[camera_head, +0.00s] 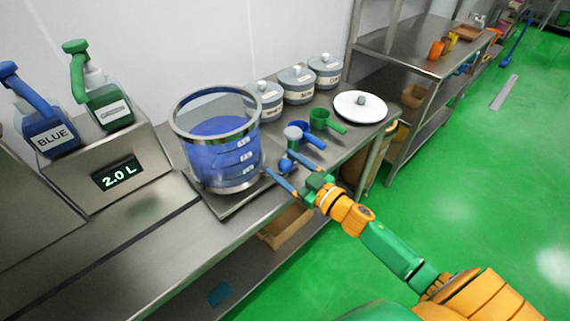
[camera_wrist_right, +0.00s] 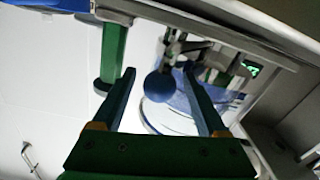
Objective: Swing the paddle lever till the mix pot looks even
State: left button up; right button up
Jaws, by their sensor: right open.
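The mix pot (camera_head: 222,165) is a clear, metal-rimmed vessel holding blue liquid, standing on a metal plate on the bench. I cannot tell from here whether its mix is even. The paddle lever's blue ball knob (camera_head: 286,164) is at the pot's right side; it also shows in the right wrist view as a blue ball (camera_wrist_right: 158,87). My right gripper (camera_head: 281,166) is open, its two fingers on either side of the knob in the picture. In the wrist view the ball lies between the fingers (camera_wrist_right: 165,88), with gaps showing on both sides. My left gripper is not in view.
A blue scoop (camera_head: 312,140) and a green scoop (camera_head: 321,119) lie behind the knob. Several lidded grey jars (camera_head: 298,86) and a white lid (camera_head: 360,107) stand farther back. Blue (camera_head: 48,130) and green (camera_head: 105,108) pump bottles stand left, above a display reading 2.0 L.

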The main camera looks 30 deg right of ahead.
jog(key=shift+c, duration=0.3)
grip_shut()
dwell(1.1)
